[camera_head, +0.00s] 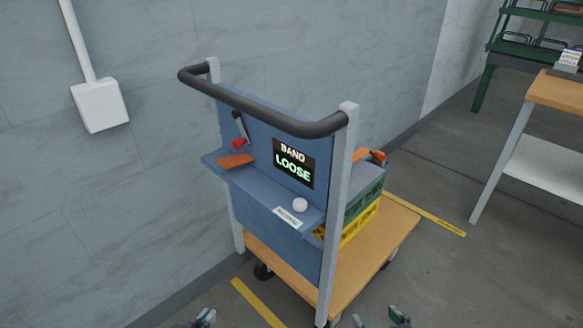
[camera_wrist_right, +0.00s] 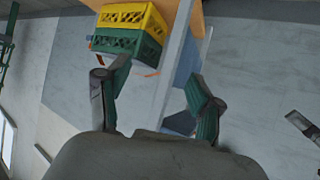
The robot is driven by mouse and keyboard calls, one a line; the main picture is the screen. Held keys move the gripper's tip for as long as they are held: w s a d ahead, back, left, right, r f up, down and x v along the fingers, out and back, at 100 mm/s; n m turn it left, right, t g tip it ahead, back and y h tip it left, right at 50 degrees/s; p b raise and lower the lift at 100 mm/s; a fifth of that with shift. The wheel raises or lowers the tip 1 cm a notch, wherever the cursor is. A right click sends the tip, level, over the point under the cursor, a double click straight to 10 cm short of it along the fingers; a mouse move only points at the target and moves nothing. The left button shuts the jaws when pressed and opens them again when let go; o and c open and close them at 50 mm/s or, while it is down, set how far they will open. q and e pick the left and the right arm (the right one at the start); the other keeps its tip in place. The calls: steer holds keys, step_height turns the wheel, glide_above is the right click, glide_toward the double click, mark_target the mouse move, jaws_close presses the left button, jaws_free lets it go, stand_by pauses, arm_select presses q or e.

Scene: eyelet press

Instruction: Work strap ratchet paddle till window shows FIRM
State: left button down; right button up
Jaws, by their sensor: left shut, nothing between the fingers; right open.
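A small window (camera_head: 293,164) on the trolley's blue panel reads BAND LOOSE, with LOOSE in green. To its left is a grey lever (camera_head: 240,125) with a red knob (camera_head: 238,143). A flat orange piece (camera_head: 237,160) is below the lever, at the blue ledge; I cannot tell which part is the ratchet paddle. Orange strap parts (camera_head: 370,155) show on the load behind. My left gripper (camera_head: 205,317) is shut and empty at the bottom edge. My right gripper (camera_head: 381,318) is open, empty and apart from the trolley; its spread fingers show in the right wrist view (camera_wrist_right: 158,80).
A black handlebar (camera_head: 262,104) crosses above the panel. A white knob (camera_head: 300,204) and label are on the ledge. Green and yellow crates (camera_head: 358,224) are stacked on the wooden deck (camera_head: 400,229).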

stand_by(0.3)
jaws_close()
stand_by(1.4)
